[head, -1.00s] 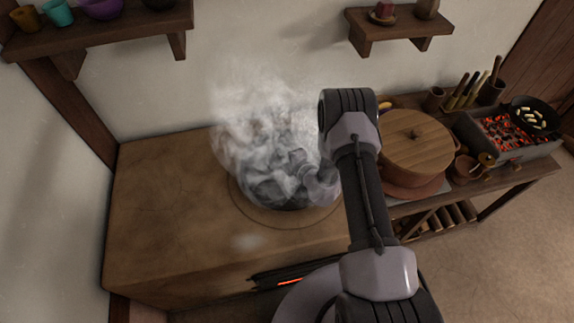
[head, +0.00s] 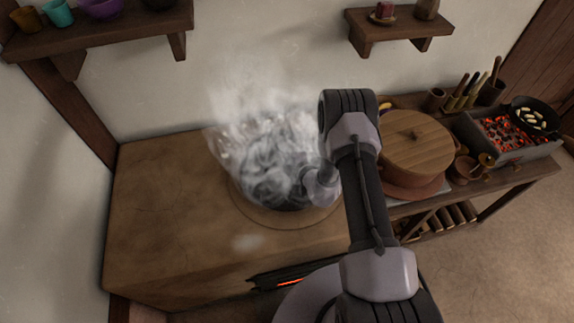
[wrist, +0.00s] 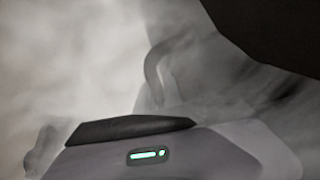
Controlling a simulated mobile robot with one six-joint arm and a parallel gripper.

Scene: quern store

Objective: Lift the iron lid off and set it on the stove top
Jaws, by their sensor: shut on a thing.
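The stove top (head: 170,215) is a broad brown clay block with a round ring plate (head: 275,215) in it. A dark vessel (head: 290,204) stands on the ring, mostly veiled by thick steam. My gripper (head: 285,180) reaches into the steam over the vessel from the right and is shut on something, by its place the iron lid. The lid's outline and handle are too blurred in the head view to tell whether it is raised. In the wrist view a curved grey hook-like shape (wrist: 155,72) shows beyond my gripper's housing, and a black shape fills the upper right corner.
The stove top left of the ring is bare. A wooden-lidded pot (head: 415,140) stands right of my arm on a side table, with a glowing brazier and pan (head: 505,130) beyond. Wall shelves (head: 110,30) hang above; embers glow at the stove's front opening.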

